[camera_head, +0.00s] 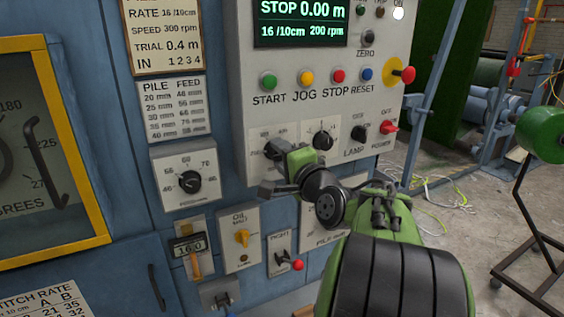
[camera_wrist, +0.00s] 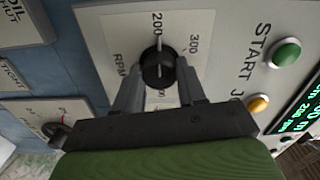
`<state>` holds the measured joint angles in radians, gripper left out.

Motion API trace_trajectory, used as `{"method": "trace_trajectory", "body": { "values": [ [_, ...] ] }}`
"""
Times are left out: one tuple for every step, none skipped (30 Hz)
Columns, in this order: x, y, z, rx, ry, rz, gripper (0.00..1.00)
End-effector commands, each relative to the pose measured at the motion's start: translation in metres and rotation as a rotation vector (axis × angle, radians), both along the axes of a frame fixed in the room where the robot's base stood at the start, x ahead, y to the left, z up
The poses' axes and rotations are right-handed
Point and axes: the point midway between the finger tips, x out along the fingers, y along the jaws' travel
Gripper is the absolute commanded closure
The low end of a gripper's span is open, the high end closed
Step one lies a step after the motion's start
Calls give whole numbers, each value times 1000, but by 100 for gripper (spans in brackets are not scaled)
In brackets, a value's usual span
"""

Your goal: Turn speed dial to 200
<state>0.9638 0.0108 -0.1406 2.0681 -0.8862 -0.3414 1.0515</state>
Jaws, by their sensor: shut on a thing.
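The speed dial (camera_wrist: 158,57) is a black round knob on a white plate marked RPM, 200 and 300 in the wrist view. Its white pointer line points at the 200 mark. My gripper (camera_wrist: 160,76) is shut on the knob, one finger on each side. In the head view my gripper (camera_head: 277,168) reaches the panel at the speed dial (camera_head: 273,148), which it partly hides. The green display (camera_head: 303,24) reads STOP, 0.00 m, 16/10cm and 200 rpm.
Another black knob (camera_head: 323,139) sits just right of the dial. START (camera_head: 268,82), JOG, STOP and RESET buttons line up above. A lamp switch (camera_head: 358,134) and red power switch (camera_head: 388,127) are further right. A yellow-framed window (camera_head: 52,90) is at left.

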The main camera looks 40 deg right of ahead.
Motion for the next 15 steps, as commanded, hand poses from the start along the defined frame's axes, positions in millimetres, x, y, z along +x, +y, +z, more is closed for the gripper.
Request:
{"method": "trace_trajectory", "body": {
  "values": [
    [0,0,-2,-9,6,2,91],
    [0,0,-2,-14,8,2,91],
    [0,0,-2,-21,11,1,91],
    [0,0,-2,-25,12,1,91],
    [0,0,-2,-29,13,1,91],
    [0,0,-2,-31,14,1,91],
    [0,0,-2,-33,14,1,91],
    [0,0,-2,-35,16,1,90],
    [0,0,-2,-36,16,1,90],
    [0,0,-2,-37,16,1,90],
    [0,0,-2,-37,16,0,91],
    [0,0,-1,-37,16,0,91],
    [0,0,-1,-37,16,0,91],
    [0,0,-2,-37,16,0,91],
    [0,0,-2,-36,16,0,91]
  ]
}}
